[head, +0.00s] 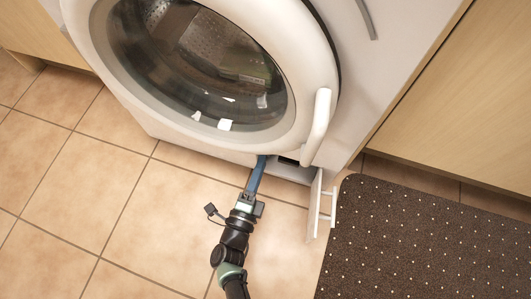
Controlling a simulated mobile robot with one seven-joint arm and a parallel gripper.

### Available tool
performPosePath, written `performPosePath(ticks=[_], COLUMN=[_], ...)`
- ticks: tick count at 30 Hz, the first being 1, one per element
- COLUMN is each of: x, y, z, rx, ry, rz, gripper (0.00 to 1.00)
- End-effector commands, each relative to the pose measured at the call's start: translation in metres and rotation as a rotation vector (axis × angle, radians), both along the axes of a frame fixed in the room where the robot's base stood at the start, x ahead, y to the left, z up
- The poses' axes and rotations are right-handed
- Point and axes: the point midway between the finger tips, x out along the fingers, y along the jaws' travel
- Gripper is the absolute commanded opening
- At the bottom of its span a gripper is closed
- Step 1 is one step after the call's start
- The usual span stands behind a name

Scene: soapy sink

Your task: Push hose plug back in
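A white washing machine (345,95) stands ahead with its round door (300,60) closed. At its lower front, a small flap (315,205) hangs open to the right of a dark compartment opening (289,161). My gripper (261,160) points at the left part of this opening, its blue fingers at or just under the machine's lower edge. The fingertips are partly hidden, and I cannot tell whether they are open or shut, or touch anything. I cannot make out the hose plug; the inside of the compartment is dark and mostly hidden.
The door's white handle (317,127) sticks out just above the opening. The open flap stands close to the right of my gripper. A dark dotted mat (425,240) lies on the right. Wooden cabinets (460,100) flank the machine. The tiled floor (120,225) at left is clear.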

Motion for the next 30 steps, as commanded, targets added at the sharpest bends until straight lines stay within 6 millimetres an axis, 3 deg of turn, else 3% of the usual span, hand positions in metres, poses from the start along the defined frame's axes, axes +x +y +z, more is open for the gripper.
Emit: performPosePath(ticks=[3,9,19,20,26,30], x=[0.021,0.039,0.043,0.043,0.043,0.043], y=[-0.007,-0.013,-0.014,-0.014,-0.014,-0.014], z=[-0.003,-0.001,0.0,0.0,0.0,0.0], rx=[0.001,-0.001,-0.001,-0.001,-0.001,-0.001], ry=[-0.003,-0.002,0.0,0.0,0.0,0.0], rz=[-0.001,-0.001,0.001,0.001,0.001,0.001], gripper=[0.38,0.38,0.38,0.36,0.0,0.0])
